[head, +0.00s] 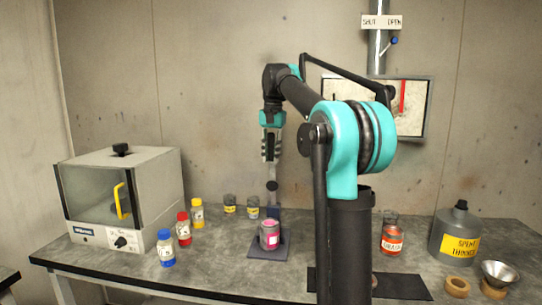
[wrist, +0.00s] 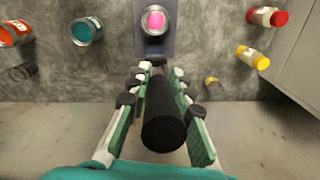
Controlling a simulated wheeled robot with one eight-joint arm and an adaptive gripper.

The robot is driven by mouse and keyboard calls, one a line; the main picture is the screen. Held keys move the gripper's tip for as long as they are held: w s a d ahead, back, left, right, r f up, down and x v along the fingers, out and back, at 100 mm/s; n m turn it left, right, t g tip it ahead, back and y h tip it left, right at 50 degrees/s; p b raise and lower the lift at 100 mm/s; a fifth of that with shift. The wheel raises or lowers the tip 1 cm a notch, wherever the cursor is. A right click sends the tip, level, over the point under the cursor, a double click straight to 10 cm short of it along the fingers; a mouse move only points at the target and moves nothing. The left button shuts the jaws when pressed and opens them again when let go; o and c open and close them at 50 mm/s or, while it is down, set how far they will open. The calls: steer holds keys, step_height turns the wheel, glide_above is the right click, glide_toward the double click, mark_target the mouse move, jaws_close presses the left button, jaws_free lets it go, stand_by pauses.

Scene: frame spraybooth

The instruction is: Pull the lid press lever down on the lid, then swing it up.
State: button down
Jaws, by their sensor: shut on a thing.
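The lid press stands near the back of the bench, with a dark base plate (head: 256,252) and a grey post. A can with pink contents (head: 270,236) sits on the plate; it also shows at the top of the wrist view (wrist: 155,20). The press lever (head: 273,174) points up, close to upright. My gripper (head: 271,152) is above the press, pointing down. In the wrist view its pads lie on both sides of the lever's black grip (wrist: 163,120), shut on it. Whether a lid lies on the can is unclear.
A grey oven-like box (head: 150,170) with a yellow handle stands at left. Blue (head: 166,250), red (head: 183,230) and yellow (head: 197,213) bottles stand between it and the press.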

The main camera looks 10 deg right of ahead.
stand_by(0.4)
steer(key=shift+s+a+f+t, duration=0.2)
steer(key=shift+s+t, duration=0.1)
steer(key=shift+s, duration=0.35)
steer(key=s+a+f+t+h, duration=0.2)
steer(key=s+f+t, duration=0.4)
steer(key=f, duration=0.3)
steer(key=s+a+f+t+h, duration=0.2)
steer(key=s+f+t, duration=0.4)
steer(key=s+f, duration=0.2)
steer(key=shift+s+a+f, duration=0.15)
steer(key=shift+a+f, duration=0.15)
steer(key=shift+f, duration=0.6)
